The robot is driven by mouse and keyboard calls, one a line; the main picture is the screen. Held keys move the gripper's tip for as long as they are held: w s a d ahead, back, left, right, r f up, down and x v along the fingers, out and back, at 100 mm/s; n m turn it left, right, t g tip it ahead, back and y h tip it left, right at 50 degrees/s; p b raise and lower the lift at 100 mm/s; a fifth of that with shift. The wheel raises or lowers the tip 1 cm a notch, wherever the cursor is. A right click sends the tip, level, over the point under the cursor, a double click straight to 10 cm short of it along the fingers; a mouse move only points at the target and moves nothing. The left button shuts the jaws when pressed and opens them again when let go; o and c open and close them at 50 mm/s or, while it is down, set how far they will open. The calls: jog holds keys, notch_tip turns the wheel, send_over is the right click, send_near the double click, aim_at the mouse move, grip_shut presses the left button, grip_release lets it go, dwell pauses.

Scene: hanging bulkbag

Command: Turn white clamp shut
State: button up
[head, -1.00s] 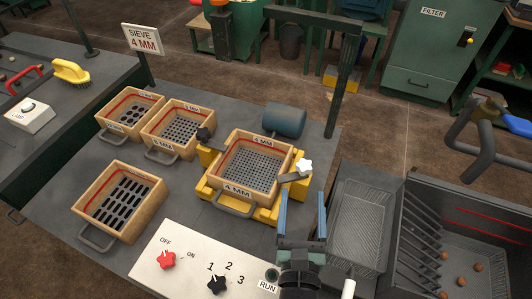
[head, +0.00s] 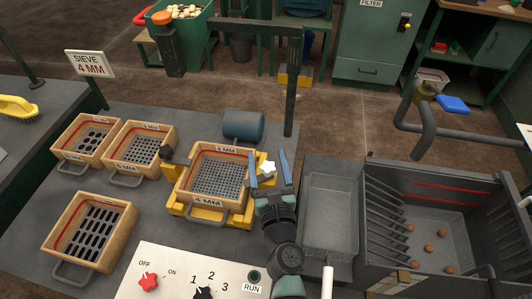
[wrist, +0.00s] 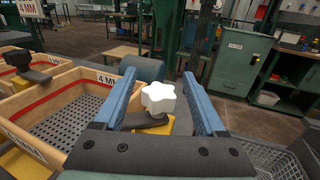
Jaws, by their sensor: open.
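The white clamp (head: 267,168) is a star-shaped knob on a dark arm at the right side of the yellow sieve holder (head: 194,212). In the wrist view the white clamp (wrist: 158,97) sits between the two blue fingers, with a gap on both sides. My gripper (head: 267,165) is open around the knob; in the wrist view my gripper (wrist: 165,95) shows its fingers apart and not touching it. The 4 MM sieve (head: 215,177) lies in the holder. A black clamp (head: 167,154) is at the holder's left side.
Other sieves (head: 90,228) stand to the left. A control panel (head: 185,272) with red and black knobs is in front. A grey motor (head: 243,126) stands behind the holder. A metal tray (head: 331,205) and a dark bin (head: 440,230) are to the right.

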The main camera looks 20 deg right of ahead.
jog(key=shift+x, duration=0.9)
grip_shut()
